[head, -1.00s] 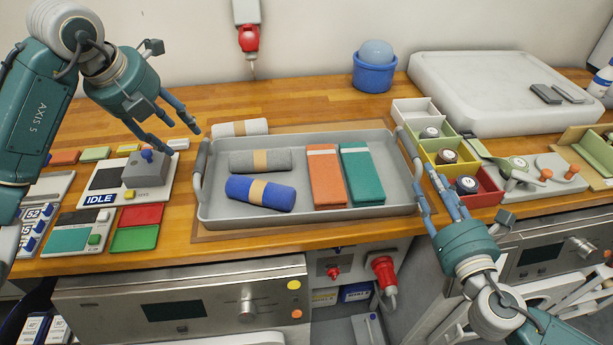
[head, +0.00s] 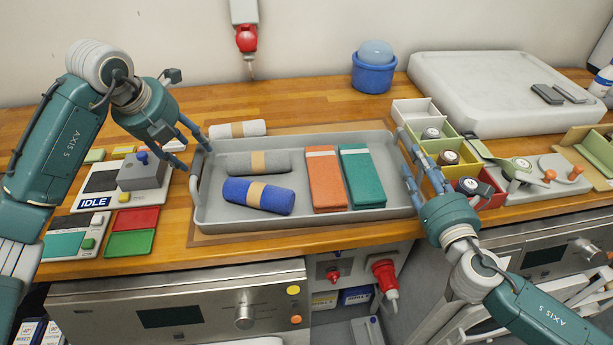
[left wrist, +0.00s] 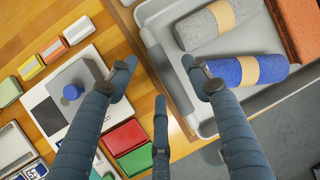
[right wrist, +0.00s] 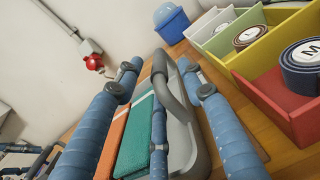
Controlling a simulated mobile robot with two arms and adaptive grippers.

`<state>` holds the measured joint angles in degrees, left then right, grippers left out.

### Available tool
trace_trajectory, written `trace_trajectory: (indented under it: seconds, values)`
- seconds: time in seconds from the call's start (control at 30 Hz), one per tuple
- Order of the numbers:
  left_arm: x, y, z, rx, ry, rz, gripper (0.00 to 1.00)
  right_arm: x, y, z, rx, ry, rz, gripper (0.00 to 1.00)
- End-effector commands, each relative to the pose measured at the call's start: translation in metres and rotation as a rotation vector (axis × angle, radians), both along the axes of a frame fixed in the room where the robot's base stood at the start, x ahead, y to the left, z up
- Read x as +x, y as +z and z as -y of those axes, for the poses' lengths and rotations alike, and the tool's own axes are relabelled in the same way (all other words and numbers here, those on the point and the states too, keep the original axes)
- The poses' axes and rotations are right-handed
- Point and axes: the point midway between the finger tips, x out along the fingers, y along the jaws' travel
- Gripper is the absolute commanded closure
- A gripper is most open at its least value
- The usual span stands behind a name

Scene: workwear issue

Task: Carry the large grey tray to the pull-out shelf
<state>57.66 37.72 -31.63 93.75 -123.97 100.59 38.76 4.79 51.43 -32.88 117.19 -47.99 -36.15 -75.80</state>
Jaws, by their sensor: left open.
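The large grey tray (head: 300,222) rests on the wooden counter. In it lie a grey roll (head: 240,163), a blue roll (head: 240,194), an orange folded cloth (head: 325,182) and a teal folded cloth (head: 362,178). My left gripper (head: 194,154) is open at the tray's left end; its fingers straddle the left rim area in the left wrist view (left wrist: 160,72). My right gripper (head: 408,155) is at the right end. In the right wrist view its fingers stand apart on either side of the tray's right handle (right wrist: 172,95). The pull-out shelf cannot be made out with certainty.
Small coloured bins (head: 445,150) with rolled belts stand close to the right of the tray. An IDLE panel (head: 95,203) with a grey button block (head: 143,176) lies to the left. Another pale roll (head: 237,129) lies behind the tray. Appliance fronts (head: 180,300) are below the counter.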

Motion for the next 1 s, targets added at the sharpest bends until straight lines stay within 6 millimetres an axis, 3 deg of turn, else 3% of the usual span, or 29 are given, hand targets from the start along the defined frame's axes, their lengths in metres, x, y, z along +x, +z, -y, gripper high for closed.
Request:
trace_trajectory:
  seconds: [0.1,0.3,0.67,0.87,0.93,1.0]
  values:
    - [0.007,-0.018,0.004,-0.001,-0.001,-0.003,0.51,0.020,0.002,-0.002,0.001,0.000,0.003,0.61]
    - [0.015,-0.035,0.006,-0.001,0.000,-0.001,0.51,0.038,0.000,-0.004,0.000,0.001,0.000,0.61]
    - [0.017,-0.038,0.006,0.000,-0.001,0.000,0.51,0.042,0.000,-0.004,0.000,0.001,-0.001,0.61]
    - [0.017,-0.038,0.006,0.000,0.000,0.000,0.86,0.042,0.000,-0.004,0.000,0.001,-0.001,0.96]
    - [0.017,-0.038,0.006,0.000,-0.001,0.000,1.00,0.042,0.000,-0.004,0.000,0.001,-0.001,1.00]
    - [0.016,-0.038,0.006,0.000,-0.001,0.000,1.00,0.042,0.000,-0.004,0.000,0.001,-0.001,1.00]
